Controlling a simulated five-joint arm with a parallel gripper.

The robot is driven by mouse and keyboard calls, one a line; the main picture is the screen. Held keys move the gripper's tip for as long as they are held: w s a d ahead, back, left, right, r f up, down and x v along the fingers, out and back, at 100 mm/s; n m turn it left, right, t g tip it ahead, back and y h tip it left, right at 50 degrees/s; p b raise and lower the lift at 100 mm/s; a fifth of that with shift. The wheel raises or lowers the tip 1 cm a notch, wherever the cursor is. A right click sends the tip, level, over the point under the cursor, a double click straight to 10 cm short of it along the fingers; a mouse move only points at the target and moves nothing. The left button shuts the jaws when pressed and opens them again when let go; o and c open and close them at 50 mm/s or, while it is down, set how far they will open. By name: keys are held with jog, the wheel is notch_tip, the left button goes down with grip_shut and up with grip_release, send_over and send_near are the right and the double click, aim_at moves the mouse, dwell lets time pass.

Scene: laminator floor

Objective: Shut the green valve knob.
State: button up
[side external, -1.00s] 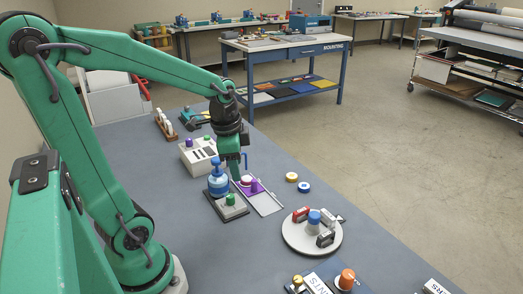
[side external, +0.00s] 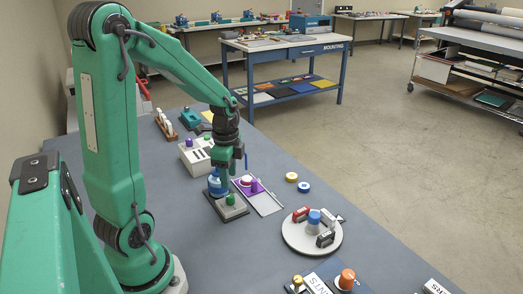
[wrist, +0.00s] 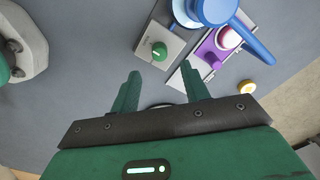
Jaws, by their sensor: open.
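The green knob (side external: 231,199) stands on a grey plate (side external: 236,210) in front of a blue pump bottle (side external: 215,188). In the wrist view the knob (wrist: 159,50) has a pale mark on its top, on the plate beside the blue pump head (wrist: 210,8). My gripper (side external: 231,166) points down, open and empty, above and behind the knob in the side view, hiding the bottle's top. In the wrist view the knob shows just beyond the gap between my fingertips (wrist: 160,74). It is apart from both fingers.
A white box (side external: 196,158) with purple and green knobs stands behind. A round tray (side external: 296,243) with stamps is to the right. Bare bench lies in front of the plate.

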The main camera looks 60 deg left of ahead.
aim_at(230, 196)
jog(key=shift+f, duration=3.4)
jog(key=c, duration=1)
